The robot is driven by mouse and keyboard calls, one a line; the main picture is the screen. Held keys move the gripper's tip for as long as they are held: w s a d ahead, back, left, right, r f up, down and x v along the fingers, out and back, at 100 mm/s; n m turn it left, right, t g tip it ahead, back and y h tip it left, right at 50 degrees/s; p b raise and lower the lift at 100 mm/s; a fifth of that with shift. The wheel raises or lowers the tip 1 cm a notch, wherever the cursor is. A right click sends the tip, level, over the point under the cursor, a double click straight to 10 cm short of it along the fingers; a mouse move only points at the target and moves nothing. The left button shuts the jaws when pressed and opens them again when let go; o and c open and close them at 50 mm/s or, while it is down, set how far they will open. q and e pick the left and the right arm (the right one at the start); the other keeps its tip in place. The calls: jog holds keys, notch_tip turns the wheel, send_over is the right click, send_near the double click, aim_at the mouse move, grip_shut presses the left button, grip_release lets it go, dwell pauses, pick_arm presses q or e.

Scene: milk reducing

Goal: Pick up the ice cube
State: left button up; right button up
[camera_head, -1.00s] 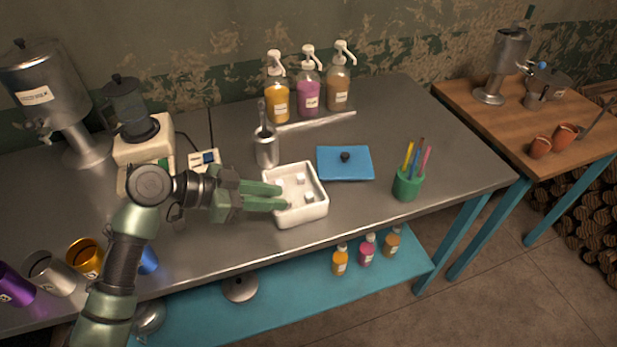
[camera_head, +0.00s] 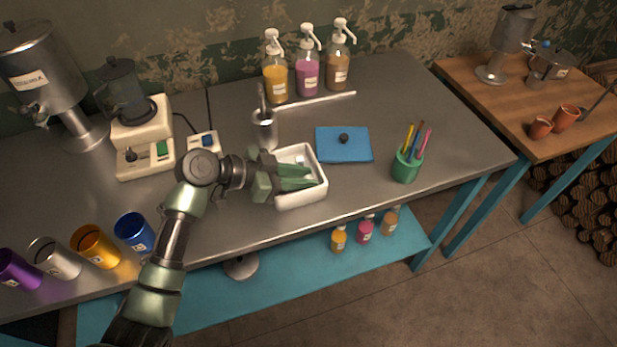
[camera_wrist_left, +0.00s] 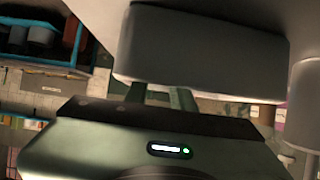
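A white open box (camera_head: 303,200) stands near the front edge of the grey table. It also shows close up in the left wrist view (camera_wrist_left: 205,50). One small pale ice cube (camera_head: 300,160) shows at its far side; the other cubes are hidden by my fingers. My left gripper (camera_head: 300,178) reaches in from the left, its green fingers over and partly inside the box. In the left wrist view its two fingers (camera_wrist_left: 160,96) stand apart, with their tips hidden behind the box. I see nothing held between them. My right gripper is not in view.
A blue lid (camera_head: 344,155) with a dark knob lies right of the box. A metal holder (camera_head: 265,135) stands behind it. A green pen cup (camera_head: 406,168) is at the right, and several coloured cups (camera_head: 97,245) are at the front left. Pump bottles (camera_head: 307,77) stand at the back.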

pick_arm(q)
grip_shut()
